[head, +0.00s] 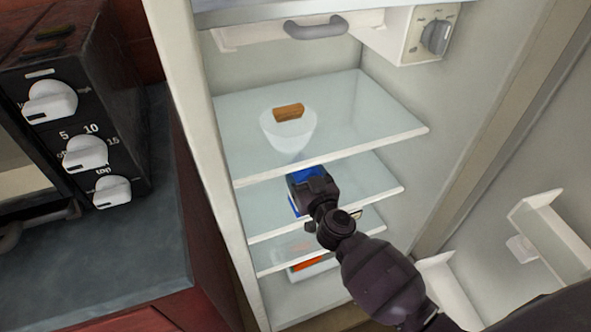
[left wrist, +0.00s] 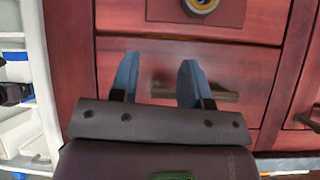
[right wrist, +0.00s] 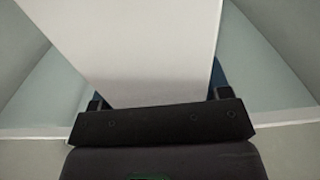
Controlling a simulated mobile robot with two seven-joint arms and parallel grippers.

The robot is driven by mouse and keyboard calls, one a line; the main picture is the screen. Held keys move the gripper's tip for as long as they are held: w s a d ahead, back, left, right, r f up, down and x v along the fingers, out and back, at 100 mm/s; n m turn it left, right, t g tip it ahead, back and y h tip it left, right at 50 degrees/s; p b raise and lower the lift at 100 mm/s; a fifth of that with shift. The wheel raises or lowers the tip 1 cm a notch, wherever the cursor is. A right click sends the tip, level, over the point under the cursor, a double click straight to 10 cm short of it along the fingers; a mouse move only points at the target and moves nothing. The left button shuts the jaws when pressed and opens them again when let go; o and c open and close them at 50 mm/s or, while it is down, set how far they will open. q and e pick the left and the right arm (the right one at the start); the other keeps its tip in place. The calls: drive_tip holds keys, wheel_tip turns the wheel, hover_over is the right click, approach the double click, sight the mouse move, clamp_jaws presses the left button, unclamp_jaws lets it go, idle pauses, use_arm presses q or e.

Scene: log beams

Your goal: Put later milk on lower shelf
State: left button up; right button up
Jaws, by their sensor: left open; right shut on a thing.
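The milk carton (head: 306,172) shows in the head view as a small blue patch inside the fridge, mostly hidden by my right gripper (head: 312,186). In the right wrist view its broad white face (right wrist: 145,50) fills the space between the fingers. My right gripper is shut on it, above the glass shelf (head: 262,213) below the bowl's shelf; I cannot tell whether the carton touches that shelf. A lower shelf (head: 268,263) lies beneath. My left gripper (left wrist: 158,75) is open and empty in front of red drawers, outside the head view.
A clear bowl (head: 288,136) with a brown item (head: 288,112) stands on the upper glass shelf (head: 370,118). An orange item (head: 308,264) lies low in the fridge. The open door with racks (head: 555,235) is at right; a toaster oven (head: 85,130) stands left.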

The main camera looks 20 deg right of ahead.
drive_tip(key=w+f+b, duration=0.3)
drive_tip(key=w+f, duration=0.1)
drive_tip(key=w, duration=0.1)
drive_tip(key=shift+w+b, duration=0.35)
drive_tip(key=shift+b, duration=0.05)
drive_tip(key=o, duration=1.5)
drive_tip(key=shift+a+r, duration=0.1)
drive_tip(key=shift+c, duration=0.2)
